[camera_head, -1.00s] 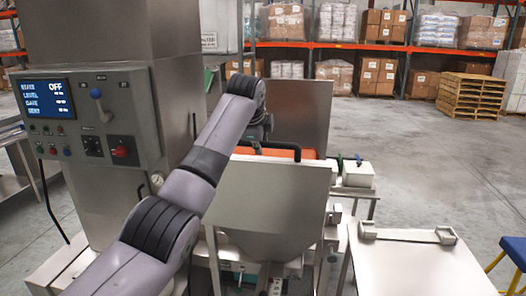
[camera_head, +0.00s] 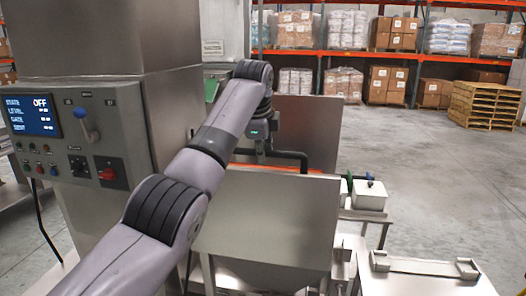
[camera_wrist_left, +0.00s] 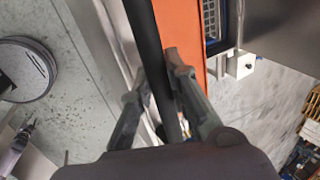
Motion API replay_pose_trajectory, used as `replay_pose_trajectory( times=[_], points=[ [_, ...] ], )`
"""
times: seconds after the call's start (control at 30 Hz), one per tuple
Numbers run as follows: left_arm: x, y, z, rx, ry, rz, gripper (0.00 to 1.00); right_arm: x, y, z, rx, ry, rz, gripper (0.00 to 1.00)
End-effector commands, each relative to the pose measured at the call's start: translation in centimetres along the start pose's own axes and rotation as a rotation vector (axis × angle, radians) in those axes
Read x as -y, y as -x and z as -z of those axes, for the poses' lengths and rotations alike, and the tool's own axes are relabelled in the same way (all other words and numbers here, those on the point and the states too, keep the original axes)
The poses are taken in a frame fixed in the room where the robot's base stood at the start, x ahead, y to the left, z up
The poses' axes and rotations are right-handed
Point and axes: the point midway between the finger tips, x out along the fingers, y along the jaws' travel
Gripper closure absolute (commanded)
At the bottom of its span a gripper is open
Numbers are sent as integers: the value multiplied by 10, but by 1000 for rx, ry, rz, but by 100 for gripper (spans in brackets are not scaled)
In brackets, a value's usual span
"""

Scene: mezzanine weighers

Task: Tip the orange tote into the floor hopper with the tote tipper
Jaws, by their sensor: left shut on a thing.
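My left gripper (camera_head: 262,150) is at a black bar (camera_head: 290,154) behind the steel hopper (camera_head: 265,215) in the head view. In the left wrist view my left gripper (camera_wrist_left: 165,95) has one finger on each side of the bar (camera_wrist_left: 148,45) and is shut on it. A strip of the orange tote (camera_head: 240,165) shows just under the bar; the rest is hidden by the hopper and my arm. Its orange side (camera_wrist_left: 190,25) also shows in the wrist view. A tall steel plate (camera_head: 310,125) stands behind the tote. My right gripper is not in view.
A control panel (camera_head: 85,140) with a lit screen, a blue-knobbed lever and a red switch is at left. A white bin (camera_head: 370,195) stands on a small stand at right. A steel table (camera_head: 425,285) is at front right. Open floor lies beyond.

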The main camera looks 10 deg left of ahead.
Motion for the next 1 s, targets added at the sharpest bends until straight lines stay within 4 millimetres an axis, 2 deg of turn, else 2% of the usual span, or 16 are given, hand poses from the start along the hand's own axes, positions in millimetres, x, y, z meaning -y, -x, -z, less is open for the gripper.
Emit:
replay_pose_trajectory(
  times=[0.27,0.3,0.6,0.87,1.0],
  points=[
    [2,1,0,-1,1,9,100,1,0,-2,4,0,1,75],
    [2,1,0,-1,1,9,83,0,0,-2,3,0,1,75],
    [2,1,0,0,0,8,64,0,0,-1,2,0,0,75],
    [2,2,0,0,0,7,64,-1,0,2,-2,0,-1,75],
    [2,10,0,0,0,9,64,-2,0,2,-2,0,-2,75]
  ],
)
